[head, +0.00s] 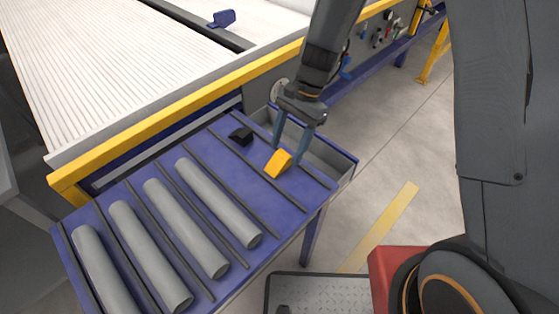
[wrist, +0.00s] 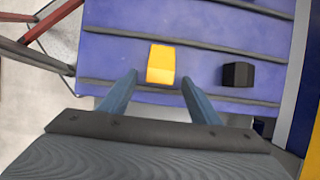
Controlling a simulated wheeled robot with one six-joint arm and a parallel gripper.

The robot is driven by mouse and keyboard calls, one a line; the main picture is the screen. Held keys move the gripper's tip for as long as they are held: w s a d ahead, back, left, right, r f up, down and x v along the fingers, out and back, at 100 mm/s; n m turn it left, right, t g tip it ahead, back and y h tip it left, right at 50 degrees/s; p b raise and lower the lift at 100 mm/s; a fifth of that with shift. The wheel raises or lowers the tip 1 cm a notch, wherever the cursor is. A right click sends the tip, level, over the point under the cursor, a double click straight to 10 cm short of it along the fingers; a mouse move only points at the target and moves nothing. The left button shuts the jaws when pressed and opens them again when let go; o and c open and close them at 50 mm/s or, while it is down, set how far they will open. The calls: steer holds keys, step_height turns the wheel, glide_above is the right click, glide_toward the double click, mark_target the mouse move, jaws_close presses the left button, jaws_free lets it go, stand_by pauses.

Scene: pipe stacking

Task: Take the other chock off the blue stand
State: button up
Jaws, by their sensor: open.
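The blue stand (head: 225,149) has dark strips across its top. A yellow chock (head: 278,163) sits on it near the right end. A black chock (head: 241,136) sits further back on the stand, left of the yellow one. My gripper (head: 290,160) is open, with its blue fingers pointing down just behind the yellow chock. In the wrist view the yellow chock (wrist: 161,64) lies just beyond and between the fingertips (wrist: 158,80). The black chock (wrist: 238,74) is off to the right of the fingers there. I cannot tell whether the fingers touch the yellow chock.
Several grey pipes (head: 185,228) lie side by side on the left part of the stand. A yellow rail (head: 180,104) of the large machine runs behind the stand. A grey tray (head: 335,166) sits at the stand's right end. Open floor (head: 400,150) lies to the right.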

mark_target(278, 164)
steer(key=shift+x, duration=1.4)
steer(key=c, duration=1.2)
steer(key=shift+r, duration=0.1)
